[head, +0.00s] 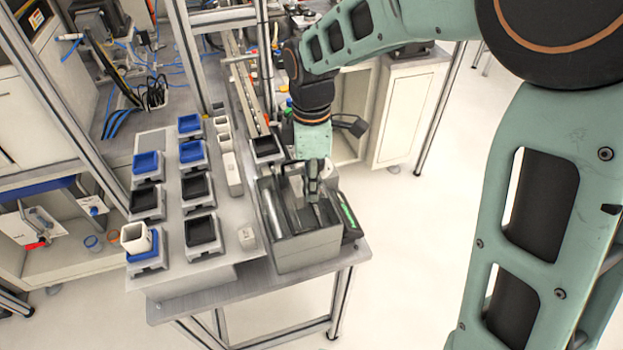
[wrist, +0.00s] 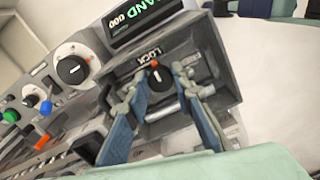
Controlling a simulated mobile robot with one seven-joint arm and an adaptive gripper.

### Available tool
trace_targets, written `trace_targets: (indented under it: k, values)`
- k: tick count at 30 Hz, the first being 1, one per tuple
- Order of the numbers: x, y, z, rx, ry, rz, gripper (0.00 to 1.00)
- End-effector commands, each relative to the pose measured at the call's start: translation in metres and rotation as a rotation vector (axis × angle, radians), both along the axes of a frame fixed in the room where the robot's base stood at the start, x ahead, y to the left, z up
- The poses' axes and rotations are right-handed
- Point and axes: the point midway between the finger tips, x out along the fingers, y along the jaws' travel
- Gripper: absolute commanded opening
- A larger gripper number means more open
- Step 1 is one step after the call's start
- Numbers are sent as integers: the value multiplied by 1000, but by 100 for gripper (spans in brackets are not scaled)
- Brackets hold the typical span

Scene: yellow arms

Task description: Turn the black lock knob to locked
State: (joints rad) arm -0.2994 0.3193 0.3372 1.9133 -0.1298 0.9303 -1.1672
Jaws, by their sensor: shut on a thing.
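The black lock knob (wrist: 158,80) shows in the wrist view on a grey panel, just below a "LOCK" label (wrist: 149,56). An orange-red mark sits at the knob's top edge, on the label side. My gripper (wrist: 158,83) has one fingertip on each side of the knob and is shut on it. In the head view my gripper (head: 313,188) reaches down into the grey box-shaped unit (head: 308,247) at the table's right end. The knob cannot be made out there.
A black display (wrist: 142,22) with green and white text stands beside the panel. Another dial (wrist: 72,70) and coloured knobs, one blue (wrist: 46,107), lie to the left in the wrist view. Blue (head: 146,163) and black trays (head: 201,231) fill the table left of the unit.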

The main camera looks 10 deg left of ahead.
Motion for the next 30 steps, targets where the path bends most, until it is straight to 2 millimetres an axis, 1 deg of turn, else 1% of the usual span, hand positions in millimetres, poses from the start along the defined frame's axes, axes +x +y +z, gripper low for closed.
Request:
trace_targets:
  k: [7, 21, 22, 26, 30]
  values:
    - [1, 1, 1, 2, -2, 62, 0]
    - [1, 1, 0, 2, -2, 75, 0]
    - [1, 1, 0, 2, -2, 75, 25]
    - [1, 0, 0, 1, -2, 75, 39]
    - [0, 0, 0, 0, -1, 74, 40]
